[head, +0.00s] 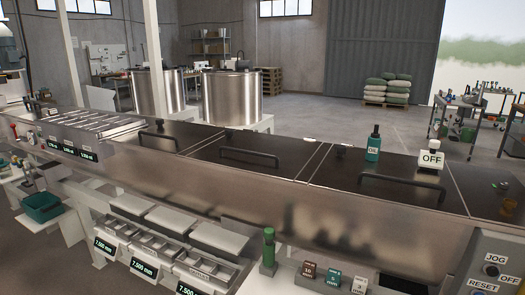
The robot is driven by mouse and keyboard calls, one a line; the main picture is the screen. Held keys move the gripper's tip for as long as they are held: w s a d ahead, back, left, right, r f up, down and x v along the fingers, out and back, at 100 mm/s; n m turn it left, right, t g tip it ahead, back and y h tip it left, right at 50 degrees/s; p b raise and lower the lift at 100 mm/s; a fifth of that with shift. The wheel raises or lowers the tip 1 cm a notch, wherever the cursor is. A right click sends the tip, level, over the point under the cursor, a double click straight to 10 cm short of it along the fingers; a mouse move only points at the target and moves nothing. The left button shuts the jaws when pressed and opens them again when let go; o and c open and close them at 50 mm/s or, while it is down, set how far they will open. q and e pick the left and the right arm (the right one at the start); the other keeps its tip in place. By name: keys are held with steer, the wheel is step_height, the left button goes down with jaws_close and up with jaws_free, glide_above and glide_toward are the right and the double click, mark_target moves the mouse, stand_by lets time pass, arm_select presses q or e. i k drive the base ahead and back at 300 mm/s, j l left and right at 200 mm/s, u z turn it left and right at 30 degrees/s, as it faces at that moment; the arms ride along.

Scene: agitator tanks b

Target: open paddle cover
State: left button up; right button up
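A long metal tank runs across the view with several dark flat covers on top, all lying closed. One cover (345,170) at the right has a long black bar handle (402,183). The middle cover (225,145) has a similar handle (249,153). A further cover (185,133) at the left has a smaller black handle (158,138). No readable label tells which one is the paddle cover. Neither of my grippers is in view.
A green oil bottle (373,149) and a white OFF block (431,160) stand on the right cover's back edge. Several bins (155,247) and a green-capped post (268,247) line the front. A JOG/RESET panel (494,268) is at lower right. Open floor lies behind.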

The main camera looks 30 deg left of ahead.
mark_target(259, 144)
steer(key=i+j, duration=0.1)
steer(key=j, duration=0.3)
steer(key=i+j, duration=0.1)
steer(key=j, duration=0.25)
steer(key=i+j, duration=0.1)
steer(key=j, duration=0.3)
steer(key=i+j, duration=0.1)
steer(key=j, duration=0.25)
